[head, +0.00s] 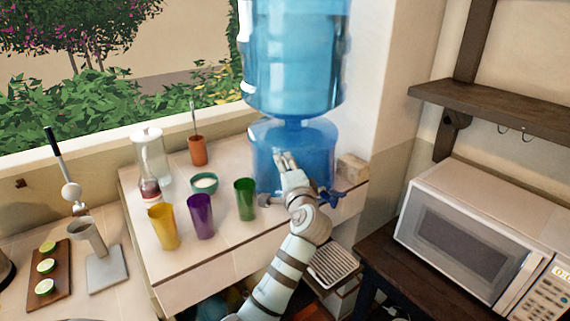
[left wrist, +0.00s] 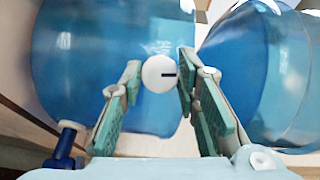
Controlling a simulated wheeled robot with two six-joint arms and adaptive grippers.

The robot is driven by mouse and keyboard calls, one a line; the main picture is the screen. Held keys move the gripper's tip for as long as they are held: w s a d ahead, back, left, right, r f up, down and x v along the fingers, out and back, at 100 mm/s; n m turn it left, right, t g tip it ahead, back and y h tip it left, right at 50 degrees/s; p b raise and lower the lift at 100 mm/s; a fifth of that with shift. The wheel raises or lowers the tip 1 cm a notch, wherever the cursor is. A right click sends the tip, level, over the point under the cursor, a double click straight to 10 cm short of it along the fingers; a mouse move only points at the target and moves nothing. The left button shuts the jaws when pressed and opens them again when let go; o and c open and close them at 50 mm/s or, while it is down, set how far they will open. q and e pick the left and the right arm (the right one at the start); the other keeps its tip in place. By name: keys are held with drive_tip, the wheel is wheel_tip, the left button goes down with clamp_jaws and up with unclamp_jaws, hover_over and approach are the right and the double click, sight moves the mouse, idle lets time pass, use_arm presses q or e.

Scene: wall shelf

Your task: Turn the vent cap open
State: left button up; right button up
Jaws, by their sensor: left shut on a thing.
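In the head view, my left gripper (head: 286,160) reaches up against the front of the dispenser, and I cannot make out the cap there. My right gripper is not in view.
A large blue water bottle (head: 292,60) stands inverted on the dispenser. A blue tap (head: 334,197) sits low beside my wrist. Green (head: 244,199), purple (head: 201,216) and yellow (head: 163,227) cups stand at the left. A microwave (head: 470,240) is at the right.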

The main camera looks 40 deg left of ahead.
use_arm(q)
drive_tip(key=shift+f, duration=0.1)
idle(0.5)
drive_tip(key=o, duration=1.1)
drive_tip(key=shift+o, duration=0.2)
drive_tip(key=v, duration=0.7)
drive_tip(key=shift+s+d, duration=0.2)
drive_tip(key=shift+d, duration=0.1)
drive_tip(key=shift+a, duration=0.15)
